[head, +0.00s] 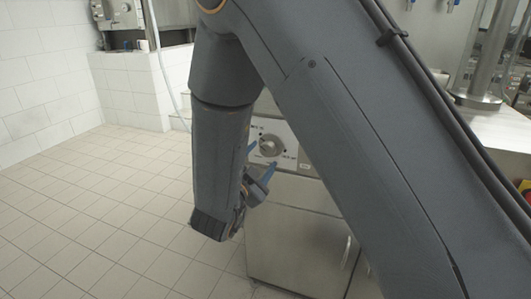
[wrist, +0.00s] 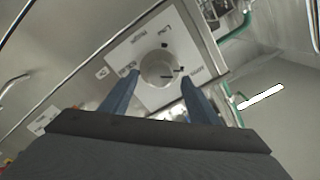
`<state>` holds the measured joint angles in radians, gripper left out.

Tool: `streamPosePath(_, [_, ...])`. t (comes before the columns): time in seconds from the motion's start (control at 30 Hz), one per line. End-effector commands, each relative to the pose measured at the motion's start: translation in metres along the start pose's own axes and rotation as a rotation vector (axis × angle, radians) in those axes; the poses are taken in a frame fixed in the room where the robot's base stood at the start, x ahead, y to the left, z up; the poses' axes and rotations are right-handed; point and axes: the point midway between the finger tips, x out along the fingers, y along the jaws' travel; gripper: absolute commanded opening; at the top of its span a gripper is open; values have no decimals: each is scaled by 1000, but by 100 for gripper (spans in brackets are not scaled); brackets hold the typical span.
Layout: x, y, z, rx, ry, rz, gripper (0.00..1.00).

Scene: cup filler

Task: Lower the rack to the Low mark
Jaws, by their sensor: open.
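A round grey knob (head: 270,145) sits on a white labelled panel (head: 290,161) on the front of a steel cabinet. In the wrist view the knob (wrist: 158,68) lies ahead, between the tips of my two blue fingers. My gripper (head: 263,154) is open and empty, with one finger on each side of the knob; it also shows in the wrist view (wrist: 161,78). I cannot tell whether the fingers touch the knob. Labels stand around the knob, too small to read surely. Dark marks lie on the dial and panel. I cannot make out the rack.
The steel cabinet (head: 292,247) stands below the panel, with a handle on its door. A steel counter (head: 497,130) with a post is at the right. A tiled block (head: 130,93) stands at the back left. The tiled floor (head: 95,215) on the left is clear.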

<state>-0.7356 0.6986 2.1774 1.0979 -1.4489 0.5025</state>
Motion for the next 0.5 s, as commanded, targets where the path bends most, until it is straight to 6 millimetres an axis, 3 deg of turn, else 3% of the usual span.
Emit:
streamPosePath(0.2, [28,1,-1,0,1,2,55])
streamPosePath(0.5, [35,1,0,-1,-1,1,55])
